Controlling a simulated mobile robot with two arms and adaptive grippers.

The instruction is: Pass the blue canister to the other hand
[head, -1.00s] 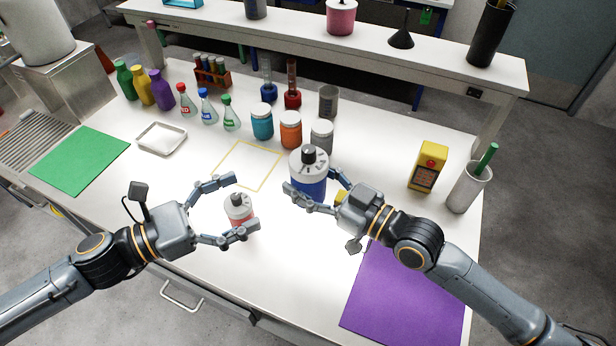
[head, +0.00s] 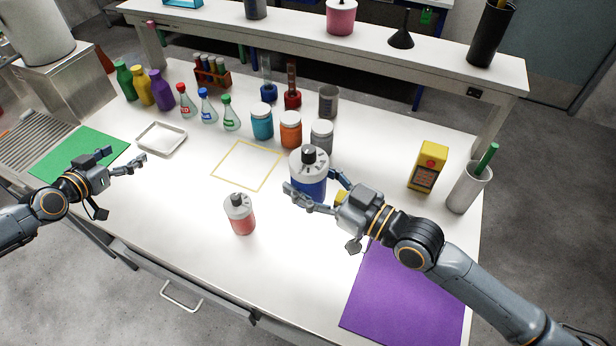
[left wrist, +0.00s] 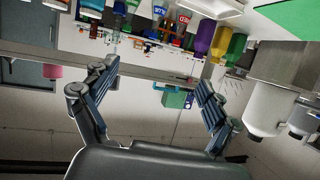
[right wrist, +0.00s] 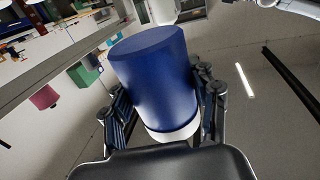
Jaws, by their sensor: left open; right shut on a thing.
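The blue canister (head: 311,188), with a white top and black knob, is between the fingers of my right gripper (head: 310,183), which is shut on it. In the right wrist view the blue canister (right wrist: 150,75) fills the space between both fingers; its white end is nearest the palm. The head view partly hides its lower part behind the fingers. My left gripper (head: 126,158) is open and empty, far left near the green mat, well apart from the canister. The left wrist view shows no object between the left fingers (left wrist: 156,75).
A red canister (head: 243,222) stands on the table between my arms. A yellow outlined square (head: 231,186) lies behind it. Several jars, flasks and bottles line the back. A yellow box (head: 428,166), grey cup (head: 468,190) and purple mat (head: 405,300) are right; a tray (head: 162,151) is left.

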